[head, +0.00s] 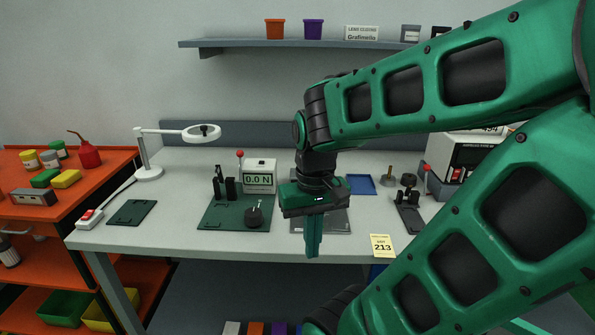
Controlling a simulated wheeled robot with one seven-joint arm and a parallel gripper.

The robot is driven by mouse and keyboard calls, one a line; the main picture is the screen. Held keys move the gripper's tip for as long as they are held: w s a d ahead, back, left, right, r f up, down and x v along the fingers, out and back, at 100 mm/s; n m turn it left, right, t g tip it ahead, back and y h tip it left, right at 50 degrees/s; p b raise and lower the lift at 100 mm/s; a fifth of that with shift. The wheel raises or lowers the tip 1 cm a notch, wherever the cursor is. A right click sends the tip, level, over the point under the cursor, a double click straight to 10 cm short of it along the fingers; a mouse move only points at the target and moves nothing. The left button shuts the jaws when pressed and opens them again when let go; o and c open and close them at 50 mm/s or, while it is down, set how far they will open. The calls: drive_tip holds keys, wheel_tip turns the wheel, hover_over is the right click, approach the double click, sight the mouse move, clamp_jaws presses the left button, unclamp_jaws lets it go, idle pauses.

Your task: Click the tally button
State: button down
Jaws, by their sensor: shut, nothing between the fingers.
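My gripper (313,252) hangs in the middle of the head view, fingers pointing down and shut with nothing between them. It is in front of a dark grey plate (338,222) near the bench's front edge; I cannot tell its height above the bench. No button is clearly marked as the tally button. A small dark round piece with a pale upright stem (254,216) sits on a green board (215,215), left of my gripper and apart from it. A dark device (408,212) stands to the right. My arm hides part of the bench and the right-hand box.
A gauge reading 0.0 N (259,179) stands behind the green board. A magnifier lamp (150,172) and red-switched power strip (90,216) are at left. A blue tray (360,184) and white box (462,160) are at right. The bench (180,215) has free room at left front.

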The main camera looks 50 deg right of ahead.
drive_tip(key=shift+s, duration=0.1)
drive_tip(key=w+d+r+m+t+h, duration=0.1)
drive_tip(key=w+d+r+t, duration=0.3)
drive_tip(key=w+d, duration=0.8)
drive_tip(key=w+d+r+m+t+h, duration=0.1)
drive_tip(key=w+d+r+m+t, duration=0.3)
drive_tip(key=w+d, duration=0.9)
wheel_tip(320, 180, up, 2)
drive_tip(key=shift+w+r+t, duration=0.15)
drive_tip(key=shift+r+t, duration=0.05)
drive_tip(key=shift+t, duration=0.4)
drive_tip(key=shift+f, duration=0.1)
drive_tip(key=shift+f, duration=4.35)
drive_tip(key=shift+f, duration=0.15)
drive_tip(key=shift+f, duration=0.2)
